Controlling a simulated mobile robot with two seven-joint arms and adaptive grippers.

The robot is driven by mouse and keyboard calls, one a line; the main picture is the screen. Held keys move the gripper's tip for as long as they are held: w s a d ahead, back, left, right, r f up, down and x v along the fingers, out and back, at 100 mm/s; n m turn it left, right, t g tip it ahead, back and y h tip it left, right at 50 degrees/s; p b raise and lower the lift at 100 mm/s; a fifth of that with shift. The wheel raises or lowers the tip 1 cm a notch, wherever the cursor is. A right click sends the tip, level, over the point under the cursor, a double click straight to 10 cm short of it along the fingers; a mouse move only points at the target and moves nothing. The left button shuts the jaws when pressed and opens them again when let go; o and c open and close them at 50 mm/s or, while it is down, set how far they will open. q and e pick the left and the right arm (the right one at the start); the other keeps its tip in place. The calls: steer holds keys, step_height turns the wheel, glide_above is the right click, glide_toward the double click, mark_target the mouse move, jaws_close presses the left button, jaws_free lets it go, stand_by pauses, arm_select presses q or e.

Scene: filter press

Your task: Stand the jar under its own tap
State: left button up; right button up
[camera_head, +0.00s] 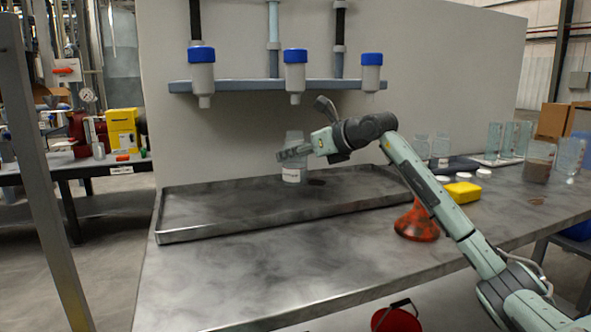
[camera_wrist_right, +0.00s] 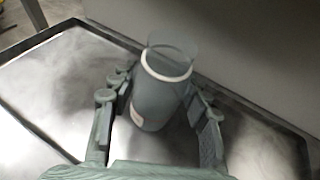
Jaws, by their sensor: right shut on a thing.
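A clear jar (camera_head: 292,172) with a white label and a pale band is held over the metal tray (camera_head: 180,212), below the middle tap. My right gripper (camera_head: 292,155) is shut on it, coming in from the right. In the right wrist view the jar (camera_wrist_right: 155,98) stands between the two fingers of the gripper (camera_wrist_right: 155,105). Three taps with blue caps hang from a rail: left tap (camera_head: 202,75), middle tap (camera_head: 295,75) and right tap (camera_head: 371,72). Whether the jar's base touches the tray is hard to tell. The left gripper is not in view.
An orange-red flask-shaped object (camera_head: 417,222), a yellow block (camera_head: 462,192) and several glass jars stand to the right. A red bucket (camera_head: 396,318) is below the front edge. The tray's left part is clear.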

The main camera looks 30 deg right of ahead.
mark_target(303, 168)
step_height(303, 168, down, 4)
steer(key=shift+r, duration=0.25)
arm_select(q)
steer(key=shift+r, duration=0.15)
arm_select(e)
steer(key=shift+f, duration=0.25)
steer(key=shift+f, duration=0.1)
steer(key=shift+f, duration=0.1)
steer(key=o, duration=1.1)
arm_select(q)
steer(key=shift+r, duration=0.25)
arm_select(e)
steer(key=shift+o, duration=0.2)
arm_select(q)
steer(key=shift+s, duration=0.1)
